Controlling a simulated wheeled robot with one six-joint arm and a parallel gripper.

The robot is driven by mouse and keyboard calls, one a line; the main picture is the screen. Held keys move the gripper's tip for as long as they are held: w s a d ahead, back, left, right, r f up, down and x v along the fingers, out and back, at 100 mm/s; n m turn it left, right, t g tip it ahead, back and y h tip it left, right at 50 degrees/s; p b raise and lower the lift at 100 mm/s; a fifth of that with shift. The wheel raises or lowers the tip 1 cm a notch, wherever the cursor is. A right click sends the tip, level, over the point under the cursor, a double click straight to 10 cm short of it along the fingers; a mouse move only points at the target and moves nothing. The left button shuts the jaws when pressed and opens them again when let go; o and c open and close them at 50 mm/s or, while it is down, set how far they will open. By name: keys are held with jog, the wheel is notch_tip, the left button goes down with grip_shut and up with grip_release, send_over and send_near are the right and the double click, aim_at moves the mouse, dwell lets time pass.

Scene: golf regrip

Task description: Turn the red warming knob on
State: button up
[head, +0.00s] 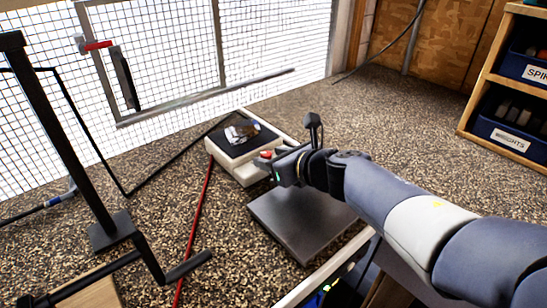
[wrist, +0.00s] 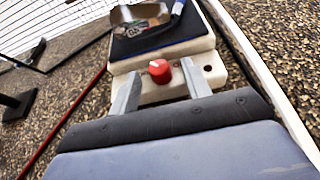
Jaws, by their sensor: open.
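The red warming knob (wrist: 160,70) is on the front of a cream-coloured warming unit (wrist: 213,73) with a black top pad. A white mark shows on the knob's face. My gripper (wrist: 161,80) is open, with one finger on each side of the knob and a gap to it on both sides.
A dark flat plate (head: 300,222) lies below my arm. A red shaft (head: 195,225) lies to the left, near a black stand (head: 110,232). A wire mesh (head: 270,50) stands behind. A shelf with blue bins (head: 508,138) is at the right.

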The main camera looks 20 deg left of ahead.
aim_at(262, 156)
jog(key=shift+c, duration=0.2)
jog(key=c, duration=0.9)
jog(key=shift+c, duration=0.2)
jog(key=shift+s+m+t, duration=0.1)
jog(key=shift+m+t, duration=0.2)
jog(key=shift+t, duration=0.1)
jog(key=m+t+h, duration=0.2)
jog(key=s+a+m+t+h, duration=0.1)
jog(key=m, duration=0.1)
jog(key=shift+t+h+b, duration=0.3)
jog(key=m+t+h, duration=0.1)
jog(key=m, duration=0.1)
jog(key=m+t+h+p, duration=0.1)
jog(key=h, duration=0.1)
jog(key=shift+s+a+r+m+h, duration=0.1)
jog(key=shift+a+m+h, duration=0.2)
jog(key=shift+a+m, duration=0.1)
jog(key=m+h+p, duration=0.1)
jog(key=h, duration=0.1)
jog(key=m+h+p, duration=0.2)
jog(key=a+m+t+h+p, duration=0.1)
jog(key=m+h+p, duration=0.1)
jog(key=shift+r, duration=0.2)
jog(key=m+h+p, duration=0.2)
jog(key=h+p, duration=0.1)
jog(key=shift+a+f+m, duration=0.2)
jog(key=shift+m, duration=0.2)
jog(key=shift+g, duration=0.3)
